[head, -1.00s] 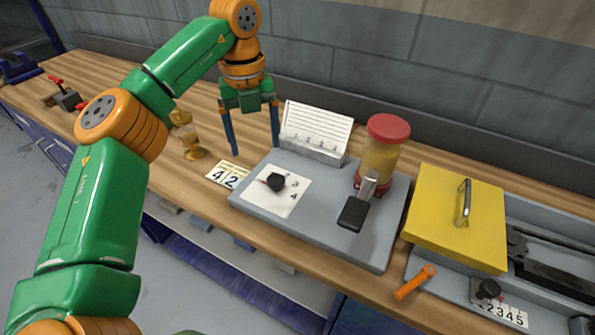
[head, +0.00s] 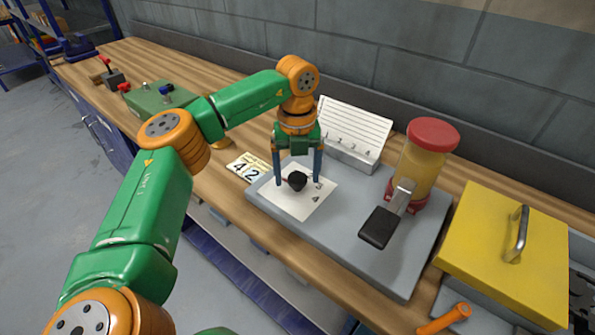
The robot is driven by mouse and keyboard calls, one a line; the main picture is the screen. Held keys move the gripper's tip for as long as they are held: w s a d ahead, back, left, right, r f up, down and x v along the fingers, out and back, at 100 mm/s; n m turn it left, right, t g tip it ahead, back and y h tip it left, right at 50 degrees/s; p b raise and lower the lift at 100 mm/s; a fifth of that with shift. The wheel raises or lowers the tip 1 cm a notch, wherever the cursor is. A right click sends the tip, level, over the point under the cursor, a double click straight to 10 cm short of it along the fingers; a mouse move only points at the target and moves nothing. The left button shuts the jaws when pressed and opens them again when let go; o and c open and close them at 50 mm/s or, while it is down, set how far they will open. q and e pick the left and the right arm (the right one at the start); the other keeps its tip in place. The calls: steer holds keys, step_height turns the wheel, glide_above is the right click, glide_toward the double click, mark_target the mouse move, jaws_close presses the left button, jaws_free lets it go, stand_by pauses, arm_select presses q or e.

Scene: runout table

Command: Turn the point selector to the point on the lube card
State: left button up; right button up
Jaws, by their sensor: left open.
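The point selector (head: 297,181) is a black knob on a white dial plate (head: 299,205), set in the grey lube panel (head: 349,240). My left gripper (head: 298,183) is open, with its two blue fingers pointing down on either side of the knob. I cannot tell whether they touch it. The lube card (head: 247,168) lies on the wooden bench left of the panel and reads 4 and 2. Small marks sit around the knob, too small to read surely. My right gripper is not in view.
A lever with a black grip (head: 380,227) and a red-capped grease jar (head: 426,160) stand on the panel's right. A white lined card holder (head: 350,135) stands behind. A yellow cover (head: 505,245) and an orange handle (head: 446,318) are at the right.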

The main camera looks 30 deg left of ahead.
arm_select(q)
jaws_close()
